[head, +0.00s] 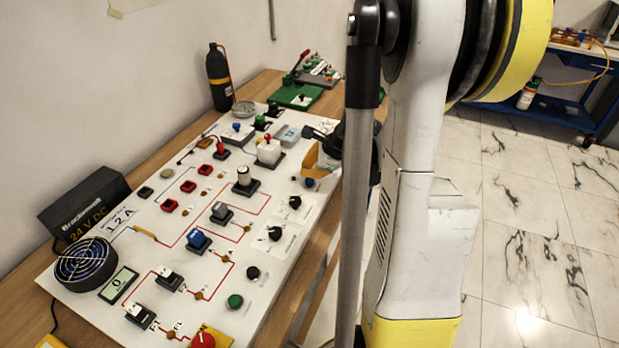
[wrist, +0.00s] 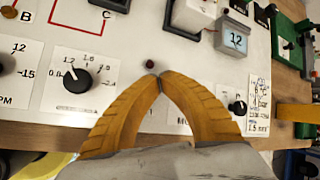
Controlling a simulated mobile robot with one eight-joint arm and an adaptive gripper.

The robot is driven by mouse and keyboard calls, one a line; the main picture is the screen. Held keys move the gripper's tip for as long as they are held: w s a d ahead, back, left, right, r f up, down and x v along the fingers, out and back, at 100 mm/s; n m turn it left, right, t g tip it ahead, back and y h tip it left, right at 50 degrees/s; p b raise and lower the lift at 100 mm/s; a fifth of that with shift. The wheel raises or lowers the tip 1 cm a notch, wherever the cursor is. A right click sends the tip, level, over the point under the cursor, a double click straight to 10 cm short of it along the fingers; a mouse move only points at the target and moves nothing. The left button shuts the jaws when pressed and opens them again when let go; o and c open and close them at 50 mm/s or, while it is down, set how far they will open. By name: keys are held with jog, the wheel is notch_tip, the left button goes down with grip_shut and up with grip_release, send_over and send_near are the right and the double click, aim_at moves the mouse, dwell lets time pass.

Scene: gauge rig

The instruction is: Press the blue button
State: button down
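A small round blue button (head: 309,182) shows on the white panel in the head view, just below my gripper (head: 312,163). A larger blue switch (head: 198,238) stands on a dark base at the panel's lower middle, and another small blue part (head: 236,127) tops a grey box at the back. In the wrist view my gripper's yellow fingers (wrist: 158,80) meet at their tips, with nothing between them, over the panel. No blue button shows in the wrist view; the fingers may hide it. I cannot tell whether the fingertips touch anything.
A white panel (head: 150,215) with many switches lies on a wooden table. Black knobs (head: 276,233) stand near my gripper; one knob (wrist: 77,79) shows left of the fingers. A grey meter showing 12 (wrist: 234,39) and a dark red part (wrist: 150,64) lie beyond the tips.

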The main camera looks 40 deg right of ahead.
notch_tip(320, 180, up, 5)
jog(key=p, duration=0.4)
dwell(0.3)
dwell(0.7)
jog(key=s+a+r+n, duration=0.1)
jog(key=a+r+n, duration=0.35)
jog(key=a, duration=0.35)
jog(key=s+a+r+n, duration=0.1)
jog(key=a+r+n, duration=0.2)
jog(key=a+n, duration=0.4)
jog(key=s+a+r+n, duration=0.3)
jog(key=s+a+n, duration=0.7)
jog(key=a+n, duration=0.4)
jog(key=shift+s+a+n, duration=0.3)
jog(key=shift+s+n, duration=0.1)
jog(key=shift+n, duration=0.05)
